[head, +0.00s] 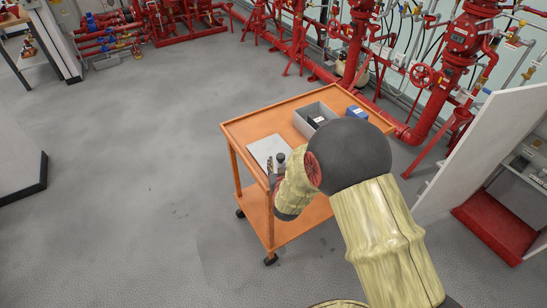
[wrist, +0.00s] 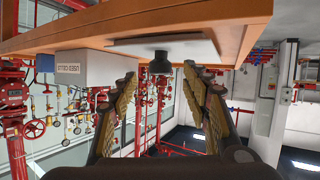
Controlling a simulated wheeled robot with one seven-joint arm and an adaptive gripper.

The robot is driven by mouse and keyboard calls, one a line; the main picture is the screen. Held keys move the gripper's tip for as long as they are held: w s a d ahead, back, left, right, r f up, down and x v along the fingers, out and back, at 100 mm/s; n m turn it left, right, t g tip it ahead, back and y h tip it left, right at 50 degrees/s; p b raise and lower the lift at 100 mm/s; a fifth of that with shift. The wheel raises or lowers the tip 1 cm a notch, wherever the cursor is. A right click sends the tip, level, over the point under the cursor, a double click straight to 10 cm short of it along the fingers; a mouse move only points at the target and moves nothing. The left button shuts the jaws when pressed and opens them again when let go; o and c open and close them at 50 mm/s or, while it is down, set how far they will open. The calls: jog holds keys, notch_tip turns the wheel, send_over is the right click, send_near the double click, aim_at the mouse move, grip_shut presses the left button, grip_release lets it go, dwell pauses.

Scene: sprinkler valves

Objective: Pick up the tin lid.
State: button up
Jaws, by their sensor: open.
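The tin lid appears to be the flat pale grey square plate (head: 264,148) on the near left part of the orange cart top. In the wrist view, which is upside down, the plate (wrist: 130,47) is seen edge-on with a dark knob-like piece (wrist: 160,65) standing from it. My gripper (head: 276,166) is at the cart's near edge beside the plate. Its two fingers (wrist: 160,76) are spread, with the dark piece beyond and between their tips. Nothing is held. My arm hides the near right part of the cart top.
The orange cart (head: 242,123) also holds an open grey bin (head: 301,125) with dark contents and a blue box (head: 355,112) at the back. Red pipework (head: 435,115) stands behind. A white cabinet (head: 480,150) is at right.

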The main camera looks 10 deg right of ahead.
aim_at(281, 159)
jog(key=shift+b+x, duration=0.35)
jog(key=shift+x, duration=1.25)
jog(key=shift+c, duration=1.2)
grip_shut()
